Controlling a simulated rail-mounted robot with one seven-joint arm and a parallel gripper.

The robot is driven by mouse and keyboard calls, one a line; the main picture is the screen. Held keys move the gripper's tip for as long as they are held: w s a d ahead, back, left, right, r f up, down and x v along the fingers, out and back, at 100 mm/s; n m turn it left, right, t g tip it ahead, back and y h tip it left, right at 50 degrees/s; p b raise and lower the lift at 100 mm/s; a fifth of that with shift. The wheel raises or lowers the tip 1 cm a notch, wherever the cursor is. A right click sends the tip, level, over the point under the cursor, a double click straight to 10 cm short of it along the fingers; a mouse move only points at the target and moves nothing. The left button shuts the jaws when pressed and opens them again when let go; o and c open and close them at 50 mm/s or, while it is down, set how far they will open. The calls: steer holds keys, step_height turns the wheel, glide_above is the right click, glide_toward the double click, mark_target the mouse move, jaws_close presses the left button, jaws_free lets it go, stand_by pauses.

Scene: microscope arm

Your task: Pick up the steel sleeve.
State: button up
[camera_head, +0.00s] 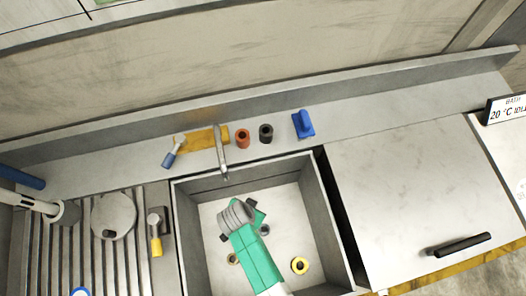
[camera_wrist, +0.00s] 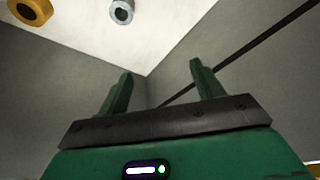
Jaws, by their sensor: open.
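A grey, steel-coloured sleeve (camera_wrist: 121,11) lies at the top edge of the wrist view, partly cut off, its dark bore showing. It is on the pale basin floor, beyond my fingertips and apart from them. In the head view I cannot pick it out surely; my green arm covers part of the basin. My gripper (camera_wrist: 160,70) is open, with two green fingers spread and nothing between them. It is over the sink basin (camera_head: 334,235).
A yellow ring (camera_head: 299,265) lies on the basin floor right of my arm. The faucet (camera_head: 221,150) reaches over the basin's back edge. Behind stand an orange sleeve (camera_head: 242,138), a black sleeve (camera_head: 265,133) and a blue object (camera_head: 303,124). The right counter (camera_head: 410,185) is mostly clear.

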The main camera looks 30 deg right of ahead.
mark_target(264, 229)
steer(key=s+f+m+y+b, duration=0.1)
steer(key=s+f, duration=0.1)
steer(key=f, duration=0.1)
steer(key=s+d+f+m+g+y, duration=0.1)
steer(key=s+f, duration=0.1)
steer(key=f, duration=0.2)
steer(key=s+d+f+m+y+b, duration=0.1)
steer(key=s+f, duration=0.1)
steer(key=f, duration=0.1)
steer(key=shift+f+g+b, duration=0.2)
steer(key=shift+g+b, duration=0.1)
steer(key=shift+g, duration=0.1)
steer(key=f+b, duration=0.1)
steer(key=f, duration=0.2)
steer(key=f+b, duration=0.1)
steer(key=f, duration=0.3)
steer(key=shift+a+f+b, duration=0.2)
steer(key=shift+f+b, duration=0.05)
steer(key=shift+b, duration=0.1)
steer(key=c, duration=1.3)
step_height(264, 229, up, 10)
steer(key=p, duration=0.3)
steer(key=shift+p, duration=0.35)
